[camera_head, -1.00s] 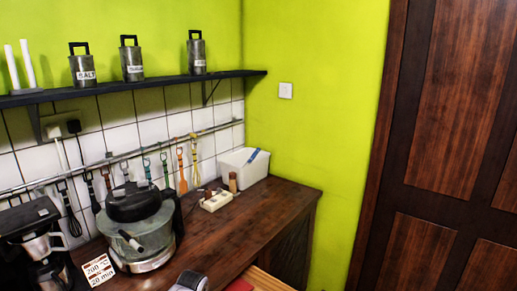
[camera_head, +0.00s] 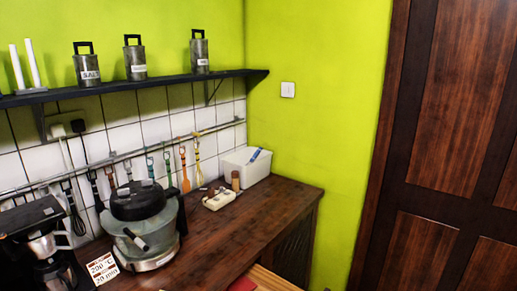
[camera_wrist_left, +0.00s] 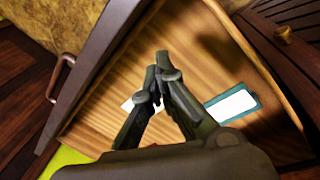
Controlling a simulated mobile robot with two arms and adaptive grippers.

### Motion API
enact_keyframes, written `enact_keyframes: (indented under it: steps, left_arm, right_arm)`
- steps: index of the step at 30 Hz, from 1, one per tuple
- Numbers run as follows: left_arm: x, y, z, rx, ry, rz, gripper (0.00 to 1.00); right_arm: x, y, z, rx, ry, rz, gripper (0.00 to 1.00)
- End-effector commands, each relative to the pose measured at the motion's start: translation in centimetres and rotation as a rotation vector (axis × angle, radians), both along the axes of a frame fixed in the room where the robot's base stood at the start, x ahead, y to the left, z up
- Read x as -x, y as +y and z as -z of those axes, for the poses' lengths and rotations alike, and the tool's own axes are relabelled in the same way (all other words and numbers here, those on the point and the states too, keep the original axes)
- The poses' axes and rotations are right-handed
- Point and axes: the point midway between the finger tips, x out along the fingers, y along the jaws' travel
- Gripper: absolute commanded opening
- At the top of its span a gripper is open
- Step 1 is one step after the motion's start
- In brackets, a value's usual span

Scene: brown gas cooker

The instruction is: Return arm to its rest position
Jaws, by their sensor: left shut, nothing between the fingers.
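My left gripper (camera_wrist_left: 160,75) shows in the left wrist view. Its two dark fingers meet at the tips with nothing between them. It is above what looks like an open drawer with a light wooden floor (camera_wrist_left: 195,45). Part of the same light wood (camera_head: 270,283) seems to show at the bottom edge of the head view. Neither arm is visible in the head view, and my right gripper is in no frame.
A pale card with a teal edge (camera_wrist_left: 232,104) lies in the drawer, which has a handle (camera_wrist_left: 60,76). The wooden counter (camera_head: 235,225) holds a multicooker (camera_head: 145,225), a coffee maker (camera_head: 40,245), a recipe card (camera_head: 103,268) and a white box (camera_head: 240,170).

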Motion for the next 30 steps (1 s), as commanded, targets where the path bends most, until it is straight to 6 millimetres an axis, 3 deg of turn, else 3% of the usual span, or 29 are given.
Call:
enact_keyframes:
  steps: [1, 6, 12, 28, 30]
  left_arm:
    - [2.2, 0.1, -0.4, 0.009, -0.024, 0.049, 0.00]
    - [7.7, 2.2, -2.9, -0.015, -0.120, 0.194, 0.00]
    - [12.2, 5.3, -6.0, -0.082, -0.195, 0.303, 0.00]
    - [18.8, 10.9, -12.3, -0.241, -0.264, 0.444, 0.00]
    - [18.4, 10.8, -10.6, -0.240, -0.257, 0.448, 0.00]
  right_arm:
    - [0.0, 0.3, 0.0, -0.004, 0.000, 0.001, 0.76]
    - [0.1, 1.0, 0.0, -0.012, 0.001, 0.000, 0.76]
    - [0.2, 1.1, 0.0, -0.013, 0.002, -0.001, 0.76]
    - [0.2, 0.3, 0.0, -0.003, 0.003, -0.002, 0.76]
    - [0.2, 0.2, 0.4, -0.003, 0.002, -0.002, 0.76]
